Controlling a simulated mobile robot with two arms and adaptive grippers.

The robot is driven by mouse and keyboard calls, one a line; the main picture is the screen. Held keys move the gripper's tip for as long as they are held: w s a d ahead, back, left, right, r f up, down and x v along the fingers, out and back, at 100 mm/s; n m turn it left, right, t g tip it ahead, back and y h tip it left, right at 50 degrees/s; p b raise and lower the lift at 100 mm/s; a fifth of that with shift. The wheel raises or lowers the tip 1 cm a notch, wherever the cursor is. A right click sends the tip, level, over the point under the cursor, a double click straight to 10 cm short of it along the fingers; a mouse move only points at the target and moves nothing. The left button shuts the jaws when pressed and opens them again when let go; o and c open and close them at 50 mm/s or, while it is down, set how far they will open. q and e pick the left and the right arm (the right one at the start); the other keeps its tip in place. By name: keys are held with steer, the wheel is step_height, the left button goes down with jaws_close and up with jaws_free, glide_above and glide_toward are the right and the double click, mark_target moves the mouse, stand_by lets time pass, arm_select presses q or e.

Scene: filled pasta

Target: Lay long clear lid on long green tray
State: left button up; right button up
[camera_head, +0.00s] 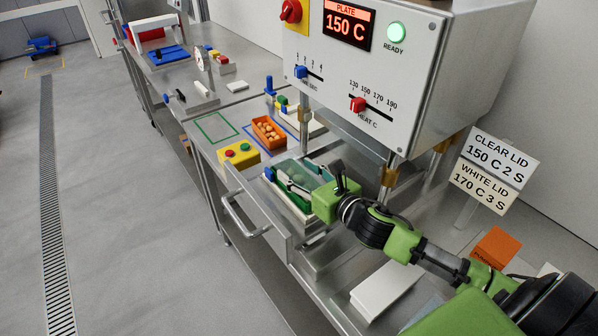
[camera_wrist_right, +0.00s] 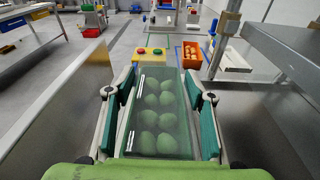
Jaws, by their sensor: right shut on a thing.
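The long clear lid (camera_wrist_right: 157,72) is a see-through sheet between the fingers of my right gripper (camera_wrist_right: 160,112) in the right wrist view. In the head view my right gripper (camera_head: 302,186) reaches into the open drawer from the right and is shut on the lid. Several round green pasta pieces show through the lid. They lie in the long green tray, which sits in the drawer and shows partly in the head view (camera_head: 290,168). The lid lies over the tray, lined up lengthwise. I cannot tell whether it touches the rim. My left gripper is not in view.
The metal drawer (camera_head: 262,221) with its handle is pulled out below the press (camera_head: 365,75), which reads 150 C with a green ready light. A yellow button box (camera_head: 238,154) and an orange tray (camera_head: 268,132) of round pieces stand beyond. A sign (camera_head: 495,170) stands right.

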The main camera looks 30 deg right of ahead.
steer(key=o, duration=0.9)
steer(key=shift+o, duration=0.2)
steer(key=v, duration=1)
steer(key=shift+f, duration=0.2)
steer(key=shift+v, duration=1.05)
steer(key=shift+r, duration=0.1)
